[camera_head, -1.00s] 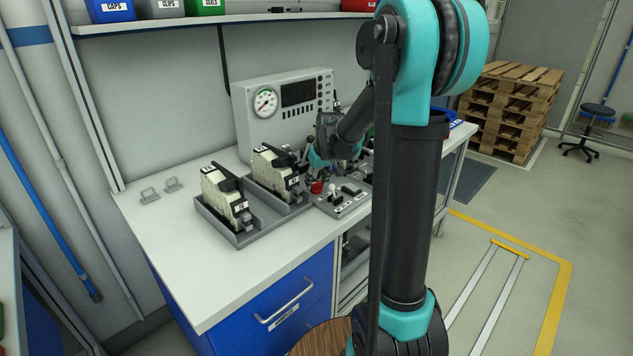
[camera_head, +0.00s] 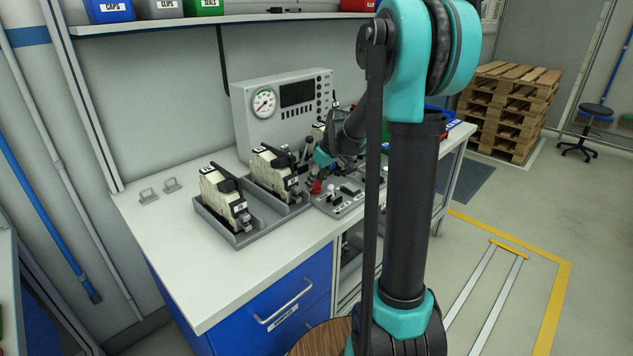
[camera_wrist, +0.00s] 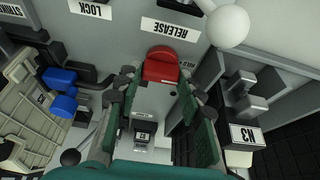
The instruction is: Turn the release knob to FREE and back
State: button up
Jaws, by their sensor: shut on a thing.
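The red release knob (camera_wrist: 162,66) shows in the wrist view between my fingertips, beside an upside-down RELEASE label (camera_wrist: 171,28). In the head view the knob (camera_head: 316,187) is a small red spot on the grey control panel (camera_head: 347,208). My gripper (camera_wrist: 158,84) has one finger on each side of the knob and is shut on it. In the head view my gripper (camera_head: 318,176) reaches down to the knob from above. Small print beside the knob is partly covered by a finger, so I cannot tell which setting it points to.
A white ball-topped lever (camera_wrist: 228,25) stands close to the knob. Beige units with black levers (camera_head: 225,200) sit in grey trays left of the panel. A grey gauge console (camera_head: 283,105) stands behind. The bench's left front (camera_head: 185,270) is clear.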

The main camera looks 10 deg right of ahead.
jog(key=o, duration=1.2)
jog(key=shift+c, duration=0.2)
jog(key=v, duration=1.2)
jog(key=s+f+m+h, duration=0.1)
jog(key=s+f+m, duration=0.2)
jog(key=s+f, duration=0.6)
jog(key=s+d+f+m+h, duration=0.1)
jog(key=s+f+m, duration=0.3)
jog(key=s+f, duration=0.5)
jog(key=s, duration=0.8)
jog(key=shift+s+d+f+t+h, duration=0.2)
jog(key=shift+f+t+h, duration=0.1)
jog(key=shift+h, duration=0.1)
